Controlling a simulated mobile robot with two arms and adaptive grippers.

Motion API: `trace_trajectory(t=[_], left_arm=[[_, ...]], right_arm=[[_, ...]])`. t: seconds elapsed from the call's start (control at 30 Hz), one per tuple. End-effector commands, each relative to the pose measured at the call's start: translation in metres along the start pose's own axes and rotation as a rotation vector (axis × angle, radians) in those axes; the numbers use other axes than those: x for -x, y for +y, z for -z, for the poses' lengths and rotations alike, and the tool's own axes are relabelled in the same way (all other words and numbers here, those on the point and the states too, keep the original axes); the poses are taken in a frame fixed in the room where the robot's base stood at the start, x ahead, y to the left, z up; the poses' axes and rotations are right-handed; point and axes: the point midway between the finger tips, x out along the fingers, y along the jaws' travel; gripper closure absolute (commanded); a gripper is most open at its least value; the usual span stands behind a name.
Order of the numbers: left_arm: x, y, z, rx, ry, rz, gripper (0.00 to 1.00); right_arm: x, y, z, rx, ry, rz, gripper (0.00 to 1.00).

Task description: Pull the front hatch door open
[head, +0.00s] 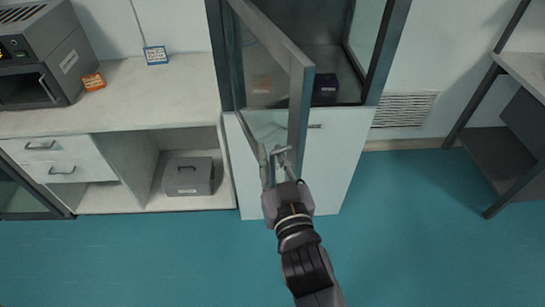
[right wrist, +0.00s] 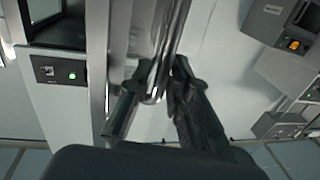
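The front hatch door (head: 301,100) is a glass panel in a grey frame. It stands partly open, swung out from the left side of the hatch (head: 376,60), with its free edge toward me. My right gripper (head: 276,158) is at the lower free edge of the door. In the right wrist view its two fingers (right wrist: 157,88) close around a metal bar (right wrist: 165,45), which looks like the door's handle. The exact contact is partly hidden by the fingers. My left gripper is not in view.
Inside the hatch is a small dark box (head: 326,86). Left is a counter (head: 150,100) with a grey device (head: 45,55) and small signs; a grey case (head: 188,177) sits on its lower shelf. A dark-framed table (head: 500,100) stands right. The teal floor (head: 420,240) is clear.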

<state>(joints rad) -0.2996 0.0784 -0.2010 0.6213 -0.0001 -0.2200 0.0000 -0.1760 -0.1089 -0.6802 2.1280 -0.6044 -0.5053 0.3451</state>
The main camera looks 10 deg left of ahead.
Motion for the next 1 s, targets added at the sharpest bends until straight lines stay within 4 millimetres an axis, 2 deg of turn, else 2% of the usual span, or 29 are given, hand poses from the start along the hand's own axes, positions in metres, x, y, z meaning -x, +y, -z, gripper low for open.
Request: trace_trajectory(t=[0.2,0.5,0.63,0.8,1.0], left_arm=[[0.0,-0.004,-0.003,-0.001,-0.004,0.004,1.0],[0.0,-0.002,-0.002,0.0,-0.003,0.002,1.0],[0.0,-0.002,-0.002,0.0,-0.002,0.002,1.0],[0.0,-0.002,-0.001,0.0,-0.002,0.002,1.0],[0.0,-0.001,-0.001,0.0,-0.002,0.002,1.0]], right_arm=[[0.007,0.0,-0.002,0.0,-0.004,0.001,0.82],[0.052,0.0,-0.001,-0.001,-0.004,0.0,0.82],[0.066,0.0,-0.001,-0.001,-0.003,0.0,0.82],[0.074,0.0,0.0,0.001,0.0,0.0,0.82],[0.075,0.0,0.0,0.001,0.0,0.0,0.82]])
